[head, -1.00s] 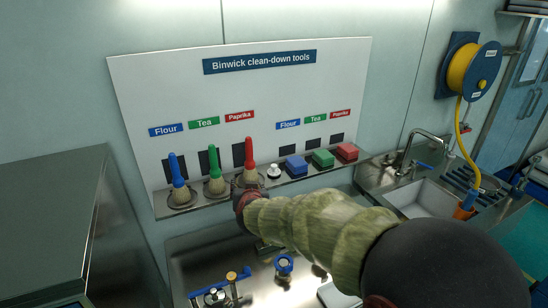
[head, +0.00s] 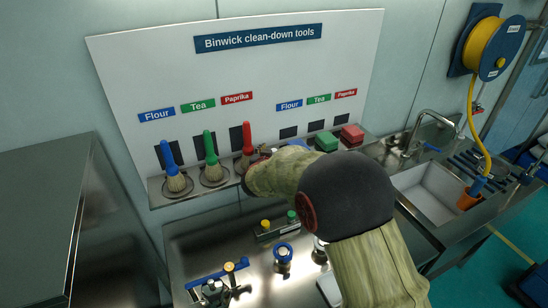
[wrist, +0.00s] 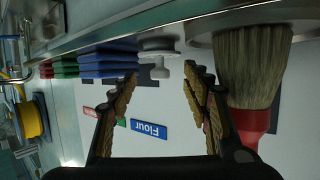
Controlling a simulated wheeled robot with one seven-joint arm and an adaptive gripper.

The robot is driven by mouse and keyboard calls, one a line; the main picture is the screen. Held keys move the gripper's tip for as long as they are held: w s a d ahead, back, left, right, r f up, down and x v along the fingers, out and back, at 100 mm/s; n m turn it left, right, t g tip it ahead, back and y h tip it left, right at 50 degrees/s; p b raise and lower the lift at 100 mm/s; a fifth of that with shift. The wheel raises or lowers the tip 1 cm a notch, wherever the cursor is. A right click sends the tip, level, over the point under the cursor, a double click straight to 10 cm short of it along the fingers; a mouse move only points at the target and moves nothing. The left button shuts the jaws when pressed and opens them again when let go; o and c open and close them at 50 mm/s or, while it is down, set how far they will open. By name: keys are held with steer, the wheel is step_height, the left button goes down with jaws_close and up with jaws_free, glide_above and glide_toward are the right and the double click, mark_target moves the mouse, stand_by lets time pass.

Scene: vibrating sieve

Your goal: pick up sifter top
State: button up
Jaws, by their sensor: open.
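A small white round piece with a knob, which looks like the sifter top (wrist: 160,54), sits on the tool shelf between the paprika brush and the blue blocks. It shows upside down in the wrist view, just beyond and between my fingertips, apart from them. In the head view my arm hides it. My gripper (wrist: 162,82) is open and empty, with one finger on each side of the view. In the head view the gripper (head: 260,156) is at the shelf beside the paprika brush, mostly covered by my sleeve.
The red paprika brush (head: 247,140) stands very close to one finger; its bristles (wrist: 252,62) fill the wrist view's right. Blue blocks (wrist: 104,62) lie on the other side. Green and blue brushes stand farther left. A steel bench (head: 195,250) with several fittings lies below the shelf.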

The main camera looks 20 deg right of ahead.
steer(key=shift+x, duration=1.2)
steer(key=shift+a, duration=0.1)
steer(key=c, duration=0.3)
steer(key=c, duration=0.8)
